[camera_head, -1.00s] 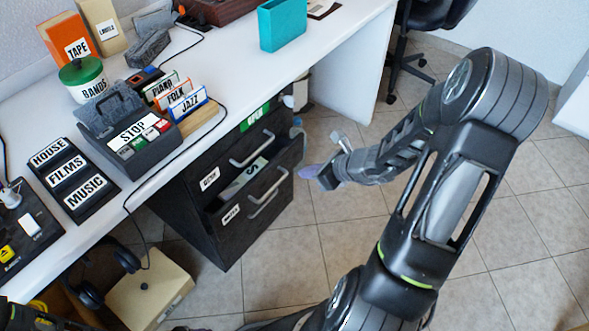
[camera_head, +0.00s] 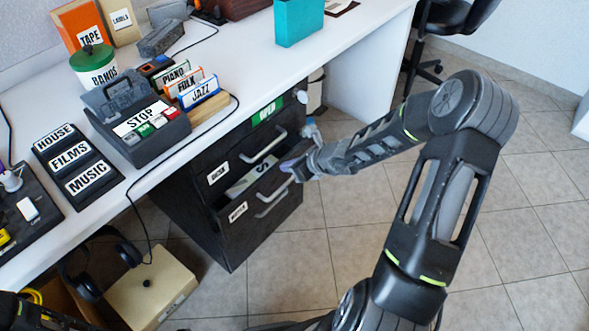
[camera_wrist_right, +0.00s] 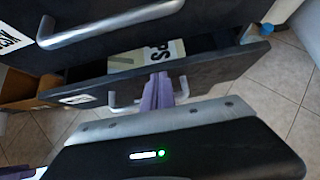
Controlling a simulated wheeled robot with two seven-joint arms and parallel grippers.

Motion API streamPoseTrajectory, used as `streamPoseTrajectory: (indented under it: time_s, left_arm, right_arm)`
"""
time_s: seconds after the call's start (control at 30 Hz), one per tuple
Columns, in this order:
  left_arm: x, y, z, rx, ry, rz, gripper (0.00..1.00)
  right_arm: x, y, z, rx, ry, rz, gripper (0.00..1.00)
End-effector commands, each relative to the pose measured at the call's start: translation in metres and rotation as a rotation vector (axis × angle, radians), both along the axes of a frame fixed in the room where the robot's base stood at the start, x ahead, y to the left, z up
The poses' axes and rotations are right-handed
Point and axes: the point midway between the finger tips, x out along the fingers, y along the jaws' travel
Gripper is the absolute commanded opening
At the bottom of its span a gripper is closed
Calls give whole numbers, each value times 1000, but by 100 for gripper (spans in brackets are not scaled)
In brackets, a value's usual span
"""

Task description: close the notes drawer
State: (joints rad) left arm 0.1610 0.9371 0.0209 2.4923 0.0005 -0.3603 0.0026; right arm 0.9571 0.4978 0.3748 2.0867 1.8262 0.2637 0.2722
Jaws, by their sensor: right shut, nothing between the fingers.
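A dark drawer cabinet (camera_head: 190,210) stands under the white desk. Its lower drawer (camera_head: 285,208) is partly open, with papers (camera_head: 240,186) showing inside; its front label is too small to read surely. The upper drawer (camera_head: 240,160) looks shut. My right gripper (camera_head: 291,166) is at the outer side of the open drawer's front, near its top edge and above its handle. In the right wrist view, my purple fingertips (camera_wrist_right: 158,86) are together and empty, overlapping the drawer front (camera_wrist_right: 215,70) beside its handle; contact is unclear.
The desk (camera_head: 330,60) holds a STOP-labelled player (camera_head: 135,120), label blocks and a teal box (camera_head: 298,20). A chair (camera_head: 450,15) stands at the back. Tiled floor before the cabinet is free.

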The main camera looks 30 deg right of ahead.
Motion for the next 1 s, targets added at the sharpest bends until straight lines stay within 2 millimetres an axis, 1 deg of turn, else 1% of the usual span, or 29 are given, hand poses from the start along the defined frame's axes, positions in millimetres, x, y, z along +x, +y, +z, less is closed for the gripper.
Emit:
streamPoseTrajectory:
  time_s: [0.27, 0.43, 0.5, 0.83, 1.0]
  left_arm:
    - [0, 0, -1, 0, 0, 0, 67]
    - [1, 1, -7, 2, -2, 3, 67]
    - [2, 2, -7, 2, -3, 3, 67]
    - [2, 2, -6, 2, -3, 3, 67]
    - [1, 1, -2, 1, -1, 2, 67]
  right_arm:
    - [2, 1, 0, -1, 0, 1, 0]
    - [21, 7, -1, -1, -2, 3, 0]
    - [26, 8, 0, 0, -1, 1, 0]
    - [26, 7, 1, 1, 0, -1, 0]
    - [24, 4, 1, -1, 1, 1, 0]
